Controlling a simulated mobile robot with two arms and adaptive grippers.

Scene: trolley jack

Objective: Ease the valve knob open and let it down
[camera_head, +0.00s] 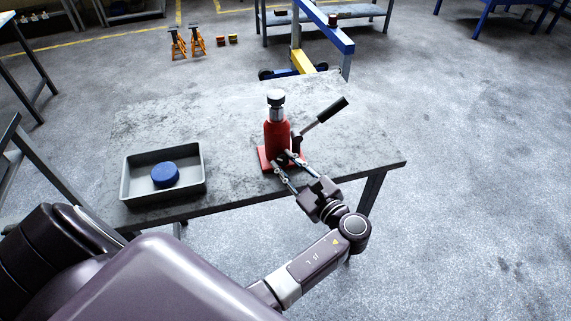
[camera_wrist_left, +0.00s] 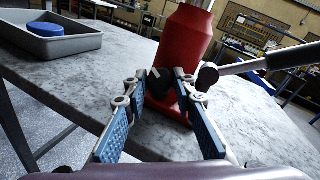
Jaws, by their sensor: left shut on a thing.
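A red bottle jack (camera_head: 277,138) with a grey and black top stands upright on the grey table (camera_head: 230,112). It also shows in the left wrist view (camera_wrist_left: 185,38). The dark valve knob (camera_wrist_left: 158,88) with a white pointer mark sits low on its front, between my left fingertips. My left gripper (camera_head: 288,160) reaches the jack's base from the front right and is shut on the knob; it also fills the front of the left wrist view (camera_wrist_left: 160,76). The fingers mostly hide the knob in the head view. My right gripper is not in view.
The jack's black-gripped handle (camera_head: 327,112) sticks out up and to the right, close above my gripper. A grey tray (camera_head: 127,184) with a blue round item (camera_head: 165,175) stands at the table's left. The table's right part is clear. Orange stands (camera_head: 197,42) are on the floor behind.

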